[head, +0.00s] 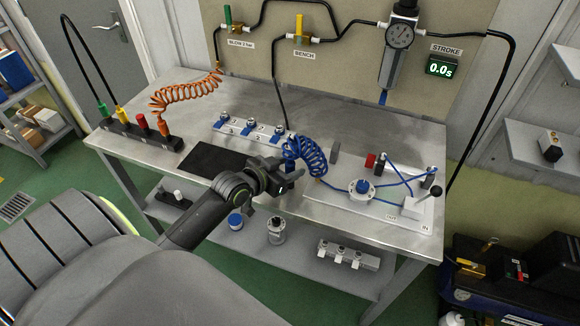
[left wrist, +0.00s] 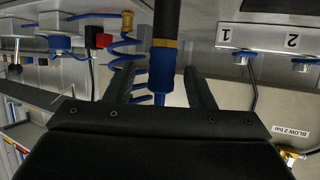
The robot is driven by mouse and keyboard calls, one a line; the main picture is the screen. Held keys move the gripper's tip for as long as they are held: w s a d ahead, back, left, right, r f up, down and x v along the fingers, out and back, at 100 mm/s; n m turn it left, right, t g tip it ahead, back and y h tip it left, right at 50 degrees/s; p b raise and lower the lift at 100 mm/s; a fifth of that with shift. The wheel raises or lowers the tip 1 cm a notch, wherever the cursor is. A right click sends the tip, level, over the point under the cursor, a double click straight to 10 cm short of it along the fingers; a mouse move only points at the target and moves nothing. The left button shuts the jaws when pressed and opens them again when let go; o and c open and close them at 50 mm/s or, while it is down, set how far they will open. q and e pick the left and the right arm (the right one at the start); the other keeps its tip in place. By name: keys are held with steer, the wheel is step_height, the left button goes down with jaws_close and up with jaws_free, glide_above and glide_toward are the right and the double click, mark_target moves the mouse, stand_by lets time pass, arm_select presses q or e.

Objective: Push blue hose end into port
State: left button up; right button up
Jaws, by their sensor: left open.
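A coiled blue hose (head: 303,155) rises just beyond my left gripper (head: 287,180) in the head view. In the left wrist view my left gripper (left wrist: 160,92) has its two fingers apart. A blue end piece (left wrist: 162,78) with a brass ring and a black sleeve lies between them, with gaps visible on both sides. Part of the blue coil (left wrist: 123,58) shows behind the left finger. A pale port block (head: 250,130) with several numbered blue ports stands on the bench behind the gripper. Its ports 1 and 2 also show in the left wrist view (left wrist: 268,45). My right gripper is not in view.
A white panel (head: 345,207) with a blue round fitting (head: 361,188) and a black-knobbed lever (head: 436,191) lies to the right. A coiled orange hose (head: 188,92) and a black connector block (head: 140,131) are at the left.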

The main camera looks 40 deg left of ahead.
mark_target(294, 165)
arm_select(q)
steer(key=shift+x, duration=1.5)
steer(key=shift+a, duration=0.1)
jaws_close()
